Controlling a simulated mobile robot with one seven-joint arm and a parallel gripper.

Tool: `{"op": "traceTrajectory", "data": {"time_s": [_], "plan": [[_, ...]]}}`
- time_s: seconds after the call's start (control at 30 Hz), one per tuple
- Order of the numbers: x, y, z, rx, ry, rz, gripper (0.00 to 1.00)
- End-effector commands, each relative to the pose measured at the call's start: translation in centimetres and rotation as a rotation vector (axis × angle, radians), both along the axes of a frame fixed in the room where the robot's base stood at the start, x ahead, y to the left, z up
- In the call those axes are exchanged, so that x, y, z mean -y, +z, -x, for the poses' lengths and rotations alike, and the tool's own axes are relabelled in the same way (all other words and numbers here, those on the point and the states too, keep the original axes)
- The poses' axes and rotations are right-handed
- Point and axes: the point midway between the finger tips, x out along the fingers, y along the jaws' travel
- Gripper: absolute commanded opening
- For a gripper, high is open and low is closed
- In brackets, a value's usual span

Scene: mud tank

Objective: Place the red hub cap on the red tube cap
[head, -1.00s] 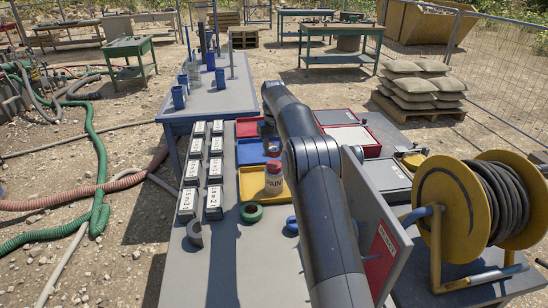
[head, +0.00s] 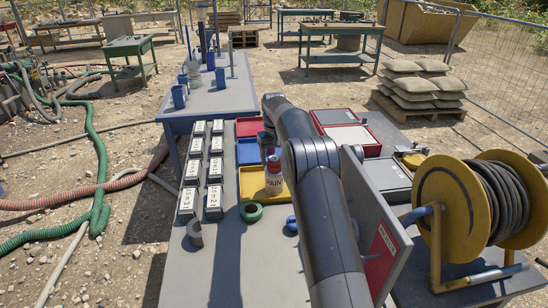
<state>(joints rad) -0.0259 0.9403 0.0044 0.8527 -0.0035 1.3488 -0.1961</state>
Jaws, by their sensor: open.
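My arm reaches up over the grey bench, and its far end bends down behind the upper link. A dark part of my gripper (head: 265,142) shows just left of that link, above the blue tray; its fingers are too small and too covered to make out. A can with a red top and a pale label reading "PAIN" (head: 274,182) stands at the yellow tray, close below the gripper. I cannot clearly pick out the red hub cap or the red tube cap; my arm covers part of this area.
A red tray (head: 249,122), a blue tray (head: 246,150) and a yellow tray (head: 246,172) line the bench (head: 238,270). Labelled grey blocks (head: 214,203) stand in two rows on the left. A green ring (head: 251,212) lies in front. A hose reel (head: 440,205) stands at right.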

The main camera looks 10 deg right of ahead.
Motion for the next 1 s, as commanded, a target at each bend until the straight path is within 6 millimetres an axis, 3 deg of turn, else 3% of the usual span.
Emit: {"op": "traceTrajectory", "data": {"time_s": [0.33,0.7,1.0], "plan": [[0.0,1.0,0.0,0.001,0.0,0.0,0.64],[0.0,8.7,-0.1,0.003,0.0,0.0,0.64],[0.0,11.9,0.0,0.001,0.0,0.0,0.64]]}}
